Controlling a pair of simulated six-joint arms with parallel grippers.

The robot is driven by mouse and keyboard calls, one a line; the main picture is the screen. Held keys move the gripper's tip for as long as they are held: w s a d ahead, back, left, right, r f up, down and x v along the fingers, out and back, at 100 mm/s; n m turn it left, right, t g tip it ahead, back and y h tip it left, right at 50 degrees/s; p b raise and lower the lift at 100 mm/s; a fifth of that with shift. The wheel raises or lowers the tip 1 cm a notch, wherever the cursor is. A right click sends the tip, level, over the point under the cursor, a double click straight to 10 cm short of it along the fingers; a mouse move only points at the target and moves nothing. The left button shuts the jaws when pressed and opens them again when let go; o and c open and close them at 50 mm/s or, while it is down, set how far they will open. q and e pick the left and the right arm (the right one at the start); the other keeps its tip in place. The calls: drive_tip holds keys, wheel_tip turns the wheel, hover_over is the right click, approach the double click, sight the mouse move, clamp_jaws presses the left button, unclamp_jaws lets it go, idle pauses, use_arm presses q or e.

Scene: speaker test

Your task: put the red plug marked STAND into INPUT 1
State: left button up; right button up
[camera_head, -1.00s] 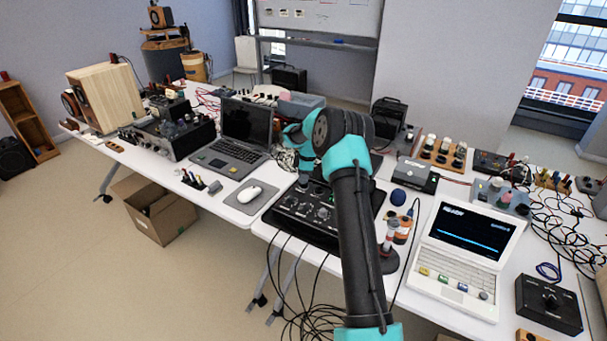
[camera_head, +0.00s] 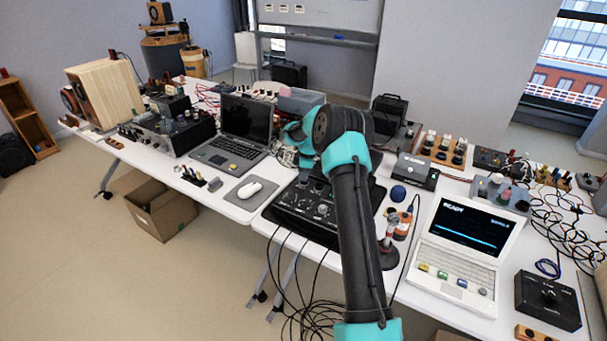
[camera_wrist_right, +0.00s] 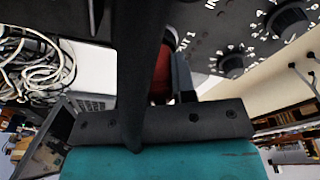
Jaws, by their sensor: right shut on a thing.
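The red plug (camera_wrist_right: 162,72) shows in the right wrist view between the fingers of my right gripper (camera_wrist_right: 166,58), which is shut on it. A dark finger covers part of the plug, and its STAND marking cannot be read. The black mixer panel (camera_wrist_right: 225,35) lies close by, with white lettering and a partial label ending in "1" beside the finger. The plug's tip and the socket at it are hidden, so I cannot tell whether it is inserted. In the head view, the mixer (camera_head: 300,208) is partly behind my right arm. My left gripper is not in view.
A dark laptop (camera_head: 232,150) and a mouse (camera_head: 250,191) are left of the mixer. A white laptop (camera_head: 455,270), a blue ball (camera_head: 398,194) and a black knob box (camera_head: 547,300) are to the right. Cables hang off the front edge. White cables (camera_wrist_right: 35,65) lie beside the gripper.

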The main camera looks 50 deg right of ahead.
drive_tip(key=shift+f, duration=0.15)
drive_tip(key=o, duration=1)
drive_tip(key=r, duration=0.5)
drive_tip(key=s+d+r, duration=0.1)
drive_tip(key=r, duration=0.5)
drive_tip(key=s+r, duration=0.1)
drive_tip(key=r, duration=0.5)
drive_tip(key=shift+d+r, duration=0.1)
drive_tip(key=shift+d, duration=0.25)
